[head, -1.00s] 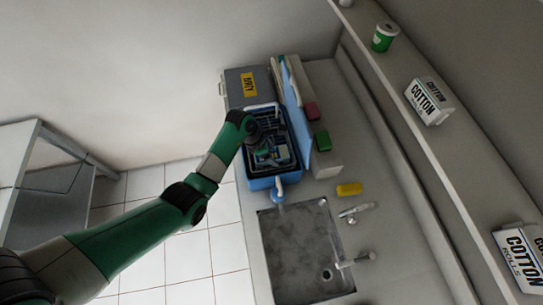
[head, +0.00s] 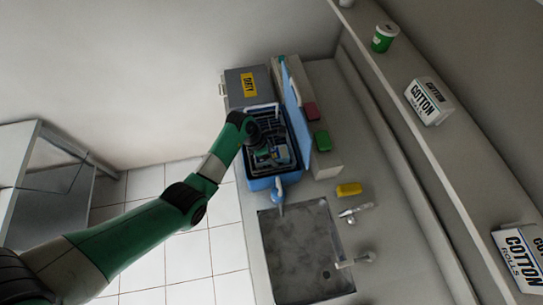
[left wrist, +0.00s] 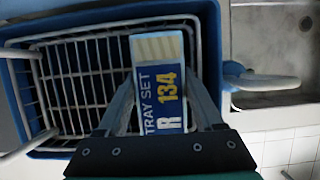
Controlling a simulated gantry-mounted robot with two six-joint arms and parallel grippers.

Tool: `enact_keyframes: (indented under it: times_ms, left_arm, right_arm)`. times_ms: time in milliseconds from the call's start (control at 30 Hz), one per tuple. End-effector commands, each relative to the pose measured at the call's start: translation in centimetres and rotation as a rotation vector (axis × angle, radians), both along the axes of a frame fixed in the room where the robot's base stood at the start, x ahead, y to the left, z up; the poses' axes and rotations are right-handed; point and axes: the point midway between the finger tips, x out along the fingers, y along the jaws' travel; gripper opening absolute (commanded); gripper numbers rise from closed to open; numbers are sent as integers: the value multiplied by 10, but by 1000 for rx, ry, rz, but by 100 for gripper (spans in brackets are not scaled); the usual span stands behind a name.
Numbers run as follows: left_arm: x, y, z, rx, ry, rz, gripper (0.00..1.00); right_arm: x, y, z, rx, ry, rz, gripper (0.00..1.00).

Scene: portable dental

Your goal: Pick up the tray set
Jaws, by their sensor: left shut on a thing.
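The tray set (left wrist: 158,95) is a narrow box with a blue label reading "TRAY SET" and a yellow 134, with a pale end. It stands over the wire basket (left wrist: 85,70) inside the blue tub (left wrist: 213,40). My left gripper (left wrist: 160,80) has one finger on each side of the tray set and is shut on it. In the head view my left gripper (head: 262,147) reaches into the blue tub (head: 262,184), and only a small part of the tray set shows beneath it. Whether the tray set touches the basket I cannot tell. My right gripper is not in view.
The tub's blue lid (head: 297,105) stands open on its right. A grey box marked DIRTY (head: 235,88) is behind the tub, and a sink (head: 300,255) is in front. A yellow sponge (head: 349,189) lies near the tap. A shelf with cotton boxes (head: 429,101) runs along the right.

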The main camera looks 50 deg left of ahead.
Motion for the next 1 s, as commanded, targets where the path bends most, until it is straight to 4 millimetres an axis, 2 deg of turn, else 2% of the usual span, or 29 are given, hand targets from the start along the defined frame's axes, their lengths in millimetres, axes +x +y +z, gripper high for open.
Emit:
enact_keyframes:
  times_ms: [400,600,667,867,1000]
  left_arm:
    - [1,0,5,1,-4,0,0]
    - [2,0,41,1,-5,-1,0]
    - [-8,2,52,1,-5,2,0]
    - [-52,8,105,3,-6,2,0]
    - [-93,13,117,0,-1,4,0]
  right_arm:
    - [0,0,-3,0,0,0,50]
    - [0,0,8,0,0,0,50]
    - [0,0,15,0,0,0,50]
    - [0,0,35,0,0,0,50]
    - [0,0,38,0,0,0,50]
